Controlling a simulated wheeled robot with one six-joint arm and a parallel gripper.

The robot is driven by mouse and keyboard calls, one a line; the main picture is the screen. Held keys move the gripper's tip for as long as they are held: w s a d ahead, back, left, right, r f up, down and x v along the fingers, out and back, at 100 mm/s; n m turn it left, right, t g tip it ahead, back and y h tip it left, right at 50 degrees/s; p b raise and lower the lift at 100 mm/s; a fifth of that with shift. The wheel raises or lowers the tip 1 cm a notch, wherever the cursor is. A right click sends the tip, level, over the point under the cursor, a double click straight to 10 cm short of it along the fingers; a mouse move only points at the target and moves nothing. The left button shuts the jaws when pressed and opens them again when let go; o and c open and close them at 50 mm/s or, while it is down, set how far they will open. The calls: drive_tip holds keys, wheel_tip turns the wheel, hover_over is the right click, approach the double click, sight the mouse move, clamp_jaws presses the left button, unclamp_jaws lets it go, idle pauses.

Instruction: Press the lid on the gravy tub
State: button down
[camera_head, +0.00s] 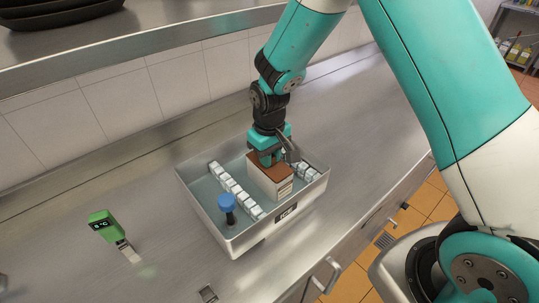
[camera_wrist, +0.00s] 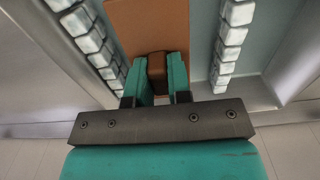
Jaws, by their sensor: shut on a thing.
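The gravy tub (camera_head: 264,183) is a pale box with a small label, standing upright in a steel ice tray (camera_head: 240,240). A flat brown lid (camera_head: 272,174) lies over its top, and fills the upper middle of the wrist view (camera_wrist: 150,25). My gripper (camera_head: 268,160) points down over the lid. In the wrist view its teal fingers (camera_wrist: 157,75) are shut on the lid's small brown knob (camera_wrist: 156,66). The lid looks level with the tub's top, but I cannot tell whether its edge is fully seated. My gripper hides the lid's far part.
Rows of ice cubes (camera_head: 235,190) run along both sides of the tub. A blue-topped dark object (camera_head: 227,203) stands at the tray's near left. A green thermometer reading in °C (camera_head: 103,225) is on the counter to the left. A shelf with dark pans (camera_head: 60,12) hangs above.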

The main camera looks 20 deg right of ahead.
drive_tip(key=shift+f, duration=0.3)
drive_tip(key=c, duration=1)
unclamp_jaws()
drive_tip(key=shift+r, duration=0.1)
wheel_tip(320, 180, up, 6)
drive_tip(key=b, duration=0.2)
drive_tip(key=shift+b, duration=0.3)
drive_tip(key=shift+r, duration=0.75)
drive_tip(key=shift+s+r, duration=0.1)
drive_tip(key=s+a+r+b, duration=0.1)
drive_tip(key=s, duration=0.3)
drive_tip(key=s+a+r+n+y+b, duration=0.1)
drive_tip(key=s+r, duration=0.1)
drive_tip(key=s, duration=0.2)
drive_tip(key=s+a+r+y+b, duration=0.1)
drive_tip(key=s+r+b, duration=0.1)
drive_tip(key=s, duration=0.1)
drive_tip(key=shift+s+n, duration=0.4)
drive_tip(key=s, duration=0.4)
drive_tip(key=s+a+n+y+b, duration=0.1)
drive_tip(key=s, duration=0.3)
drive_tip(key=s+r+y+b, duration=0.1)
drive_tip(key=s, duration=0.3)
drive_tip(key=shift+s+a+r+n, duration=0.1)
drive_tip(key=shift+s+a+n, duration=0.2)
